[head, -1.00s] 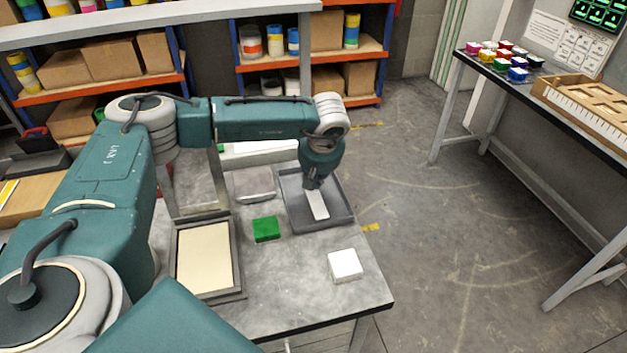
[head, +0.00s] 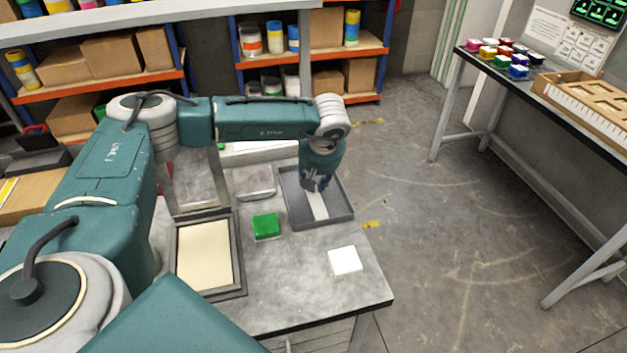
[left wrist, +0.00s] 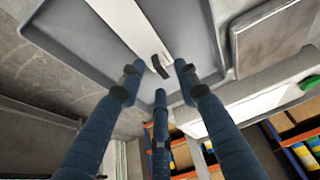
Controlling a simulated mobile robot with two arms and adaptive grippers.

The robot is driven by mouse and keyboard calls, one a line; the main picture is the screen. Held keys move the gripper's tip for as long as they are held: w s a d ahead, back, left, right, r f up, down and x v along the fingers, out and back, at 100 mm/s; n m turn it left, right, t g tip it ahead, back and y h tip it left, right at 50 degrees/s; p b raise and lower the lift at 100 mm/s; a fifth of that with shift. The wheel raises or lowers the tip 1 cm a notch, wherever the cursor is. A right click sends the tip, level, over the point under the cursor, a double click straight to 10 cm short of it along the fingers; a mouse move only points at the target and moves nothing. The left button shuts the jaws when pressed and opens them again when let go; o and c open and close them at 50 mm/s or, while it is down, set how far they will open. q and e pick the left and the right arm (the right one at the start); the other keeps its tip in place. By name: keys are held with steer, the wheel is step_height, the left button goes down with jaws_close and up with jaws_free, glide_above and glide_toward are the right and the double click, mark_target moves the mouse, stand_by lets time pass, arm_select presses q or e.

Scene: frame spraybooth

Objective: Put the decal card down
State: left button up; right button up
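The decal card (head: 320,206), a narrow white strip, lies in the grey tray (head: 294,205) on the table. In the left wrist view the card (left wrist: 135,28) lies in the tray (left wrist: 85,50), with a small dark piece near its near end. My left gripper (head: 317,186) is over the far end of the card, inside the tray. In the left wrist view its three fingers (left wrist: 158,78) are spread apart around the card's end, with nothing pinched between them. My right gripper is out of view.
A green block (head: 266,226) and a white block (head: 345,262) stand on the table. A cream panel in a dark frame (head: 205,255) lies left of them. A grey flat-lidded box (head: 255,182) stands left of the tray. Bare tabletop shows near the front edge.

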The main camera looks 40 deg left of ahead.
mark_target(318, 201)
arm_select(q)
steer(key=b+v, duration=0.2)
steer(key=v, duration=0.9)
steer(key=shift+b, duration=0.3)
